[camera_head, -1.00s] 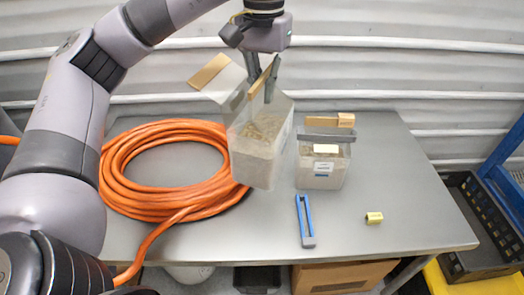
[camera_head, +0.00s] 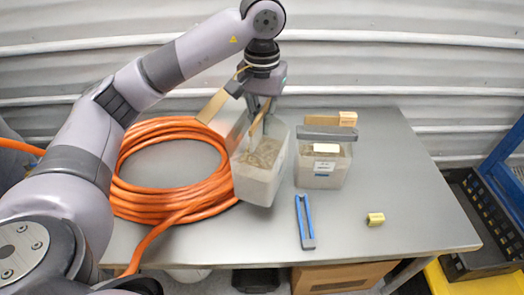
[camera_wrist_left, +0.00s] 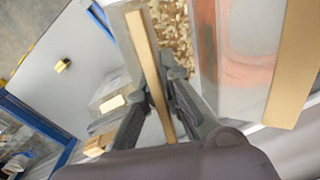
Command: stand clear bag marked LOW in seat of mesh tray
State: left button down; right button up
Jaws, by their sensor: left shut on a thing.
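My left gripper (camera_head: 262,100) is shut on a tan strip (camera_head: 260,118) at the mouth of an open clear bag (camera_head: 258,185). The bag is box-shaped, holds pale brown substrate and appears upright, left of a second clear bag. In the left wrist view the fingers (camera_wrist_left: 162,92) pinch the strip (camera_wrist_left: 150,65), with substrate (camera_wrist_left: 172,30) beside it. The second clear bag (camera_head: 320,175) stands on the table with a white label and a grey bar across its top. I cannot read LOW on either bag. A black mesh-sided tray (camera_head: 478,222) is at far right. My right gripper is out of view.
A coiled orange hose (camera_head: 130,205) lies left of the held bag. A blue clip-like piece (camera_head: 305,220) and small yellow block (camera_head: 375,219) lie on the grey table (camera_head: 350,232). A blue frame (camera_head: 505,160) stands at the right. The table's front right is mostly clear.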

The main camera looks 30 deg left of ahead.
pick_arm(q)
jog(key=shift+f+p, duration=0.7)
jog(key=shift+f, duration=3.8)
jog(key=shift+f, duration=0.1)
jog(key=c, duration=2.2)
grip_release()
jog(key=shift+f, duration=0.1)
jog(key=o, duration=0.4)
jog(key=shift+s, duration=0.1)
jog(key=shift+o, duration=0.2)
